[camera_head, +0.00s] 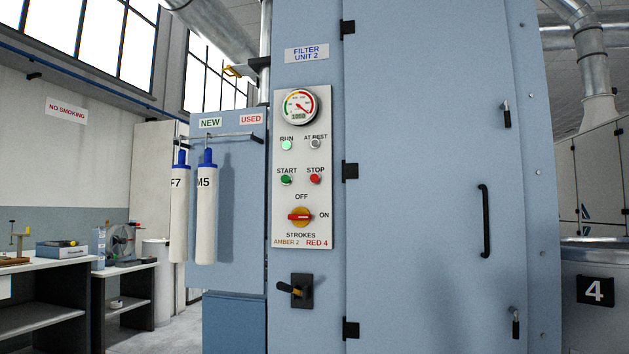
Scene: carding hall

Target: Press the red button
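The red button (315,179) sits under the label STOP on a pale control panel (318,232) on the blue filter unit (430,120). The green button (286,180) is to its left under START. Above them, the RUN lamp (287,145) glows green and the AT REST lamp (315,143) looks grey and unlit. A red and yellow rotary switch (300,217) is below, its handle lying level towards ON. A round gauge (299,106) tops the panel, its needle pointing low right. My gripper is not in this view.
A black lever handle (297,291) juts out below the panel. The cabinet door has a long handle (486,221) at right. Two white filter sleeves (206,220) hang from a rail at left. Workbenches (45,268) stand far left, with bare floor between.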

